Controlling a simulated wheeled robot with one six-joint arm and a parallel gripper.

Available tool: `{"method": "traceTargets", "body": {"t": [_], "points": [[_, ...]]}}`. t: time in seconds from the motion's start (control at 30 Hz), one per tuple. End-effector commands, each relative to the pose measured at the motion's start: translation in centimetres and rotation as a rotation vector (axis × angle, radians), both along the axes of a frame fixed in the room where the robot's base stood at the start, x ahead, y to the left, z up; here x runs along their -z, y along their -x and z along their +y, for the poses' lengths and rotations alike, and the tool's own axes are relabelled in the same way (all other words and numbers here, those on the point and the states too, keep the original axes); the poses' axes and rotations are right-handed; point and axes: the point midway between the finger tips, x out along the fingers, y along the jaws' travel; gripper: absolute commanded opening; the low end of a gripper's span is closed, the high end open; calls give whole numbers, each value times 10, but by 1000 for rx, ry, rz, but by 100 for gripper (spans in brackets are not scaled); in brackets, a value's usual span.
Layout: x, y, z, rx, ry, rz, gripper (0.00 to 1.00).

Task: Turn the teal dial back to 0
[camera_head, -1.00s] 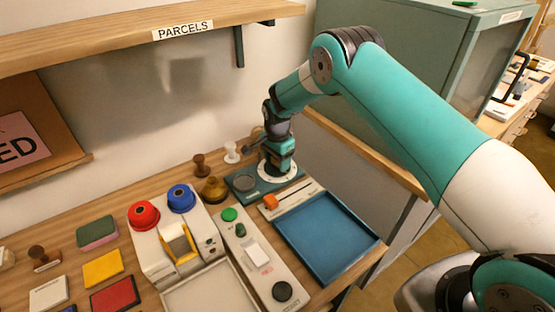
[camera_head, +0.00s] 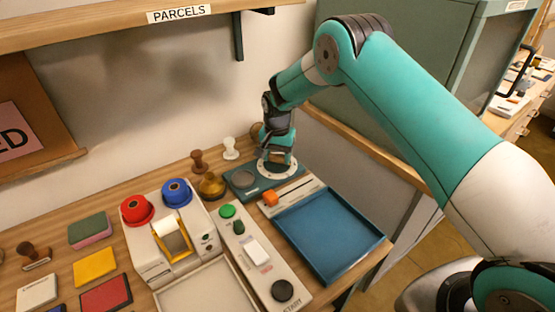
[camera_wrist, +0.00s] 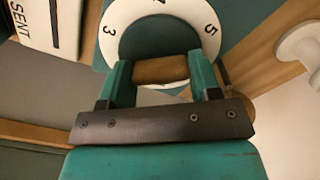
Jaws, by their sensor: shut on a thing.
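The dial has a white ring (camera_head: 264,170) with black numbers, set on a dark teal plate (camera_head: 240,192) at the back of the table. In the wrist view the white ring (camera_wrist: 124,18) shows a 3 at left and a 5 at right, around a dark teal centre (camera_wrist: 150,38). A wood-coloured grip bar (camera_wrist: 160,71) crosses that centre. My gripper (camera_head: 280,158) is over the dial, pointing down. In the wrist view my gripper (camera_wrist: 161,75) has its two teal fingers shut on the grip bar. The lower part of the ring is hidden by the gripper.
A panel with an orange slider (camera_head: 270,198) and a blue tray (camera_head: 330,235) lie in front of the dial. A green cabinet (camera_head: 410,70) rises behind my arm.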

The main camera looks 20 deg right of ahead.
Motion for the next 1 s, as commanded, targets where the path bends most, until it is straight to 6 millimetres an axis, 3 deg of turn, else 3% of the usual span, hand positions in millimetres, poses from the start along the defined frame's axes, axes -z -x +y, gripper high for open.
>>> {"method": "traceTargets", "body": {"t": [1.0], "points": [[0,-1,0,-963,1,-4,34]]}}
